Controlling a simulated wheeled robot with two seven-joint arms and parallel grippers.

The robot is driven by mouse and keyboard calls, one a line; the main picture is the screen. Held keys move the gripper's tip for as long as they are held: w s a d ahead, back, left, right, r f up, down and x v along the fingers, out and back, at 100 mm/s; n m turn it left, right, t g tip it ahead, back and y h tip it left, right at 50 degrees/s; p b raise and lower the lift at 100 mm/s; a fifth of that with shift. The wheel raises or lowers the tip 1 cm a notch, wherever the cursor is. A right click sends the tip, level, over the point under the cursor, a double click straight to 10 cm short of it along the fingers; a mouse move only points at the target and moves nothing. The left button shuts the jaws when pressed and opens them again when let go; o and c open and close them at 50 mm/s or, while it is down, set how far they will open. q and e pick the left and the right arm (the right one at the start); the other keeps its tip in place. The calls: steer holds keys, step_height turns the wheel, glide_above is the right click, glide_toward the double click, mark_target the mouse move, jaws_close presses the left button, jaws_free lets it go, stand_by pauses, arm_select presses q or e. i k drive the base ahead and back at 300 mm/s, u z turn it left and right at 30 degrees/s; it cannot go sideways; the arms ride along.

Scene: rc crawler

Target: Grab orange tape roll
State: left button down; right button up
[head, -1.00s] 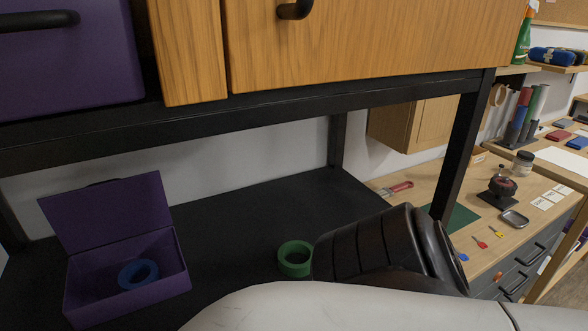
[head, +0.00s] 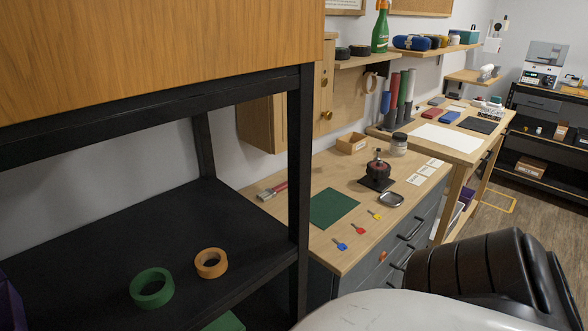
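An orange tape roll (head: 211,263) lies flat on the black shelf (head: 120,245), near its right end by the black upright post. A green tape roll (head: 151,288) lies on the same shelf, to the left of the orange one and nearer to me. The two rolls are apart. One of my arms, a white link with a black jointed part, fills the lower right of the head view. Neither of my grippers shows in the head view.
The black post (head: 301,170) and the wooden cabinet (head: 150,55) frame the shelf above and at right. A wooden workbench (head: 330,240) stands beyond, with a green mat (head: 334,208) and small tools. A purple box edge (head: 10,305) shows at far left.

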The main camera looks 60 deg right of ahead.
mark_target(216, 271)
steer(key=z, duration=2.85)
steer(key=k, duration=0.5)
steer(key=u, duration=1.2)
steer(key=i, duration=0.55)
steer(key=u, duration=1.45)
steer(key=k, duration=1.1)
steer(key=u, duration=0.2)
steer(key=i, duration=0.3)
steer(key=z, duration=0.15)
